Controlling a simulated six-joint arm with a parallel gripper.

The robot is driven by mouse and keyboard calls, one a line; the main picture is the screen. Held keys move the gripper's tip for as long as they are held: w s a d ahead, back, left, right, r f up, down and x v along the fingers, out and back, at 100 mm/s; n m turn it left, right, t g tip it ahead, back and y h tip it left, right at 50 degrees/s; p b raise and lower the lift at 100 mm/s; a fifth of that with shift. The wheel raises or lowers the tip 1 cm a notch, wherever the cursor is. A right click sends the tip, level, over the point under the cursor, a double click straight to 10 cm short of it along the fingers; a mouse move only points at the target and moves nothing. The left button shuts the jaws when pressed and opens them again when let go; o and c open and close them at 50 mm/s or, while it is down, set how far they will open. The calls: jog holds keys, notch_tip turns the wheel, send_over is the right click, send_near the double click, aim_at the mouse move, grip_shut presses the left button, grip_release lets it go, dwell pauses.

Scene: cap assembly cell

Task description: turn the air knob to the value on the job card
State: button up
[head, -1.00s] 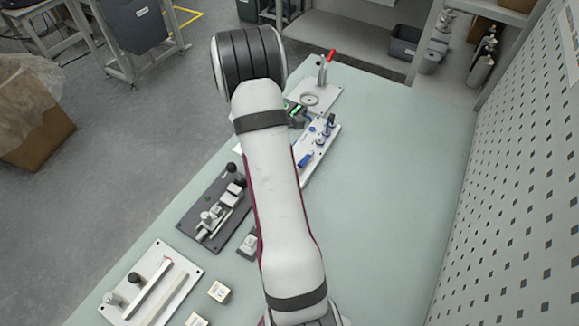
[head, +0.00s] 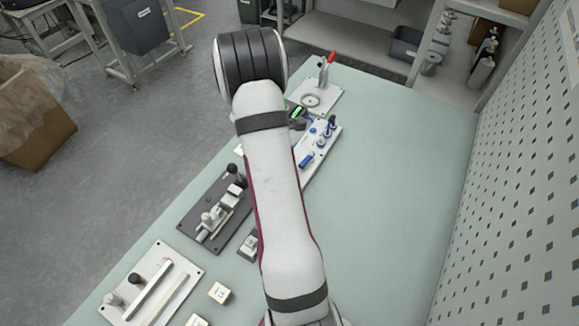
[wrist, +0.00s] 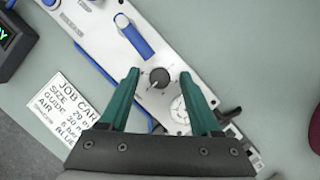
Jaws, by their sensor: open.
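The air knob (wrist: 160,77), small, dark and round with tick marks around it, is on a white panel in the wrist view. My gripper (wrist: 158,73) has two teal fingers, open, one on each side of the knob with gaps between. The job card (wrist: 75,106) lies to the left; its words SIZE, GUIDE and AIR show, but the gripper body covers its lower right part and the AIR value is hard to read. A white round dial (wrist: 181,108) sits below right of the knob, partly behind the right finger. In the head view my arm hides the knob and gripper.
A blue handle (wrist: 133,37) stands on the panel above the knob. A dark box with a green display (wrist: 10,45) is at the upper left. In the head view, a dark fixture (head: 221,213) and a white fixture (head: 157,284) sit nearer; the bench's right side is clear.

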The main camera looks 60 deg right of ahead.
jog(key=v, duration=1.5)
jog(key=shift+a+r, duration=0.2)
jog(key=shift+r, duration=0.15)
jog(key=shift+w, duration=0.15)
jog(key=s+d+f+n, duration=0.1)
jog(key=f, duration=0.4)
jog(key=s+d+f+n, duration=0.1)
jog(key=s+f, duration=0.1)
jog(key=f, duration=0.3)
jog(key=s+d+f+n+t, duration=0.1)
jog(key=f, duration=0.3)
jog(key=shift+s+d+f+h, duration=0.35)
jog(key=shift+d+f+h, duration=0.05)
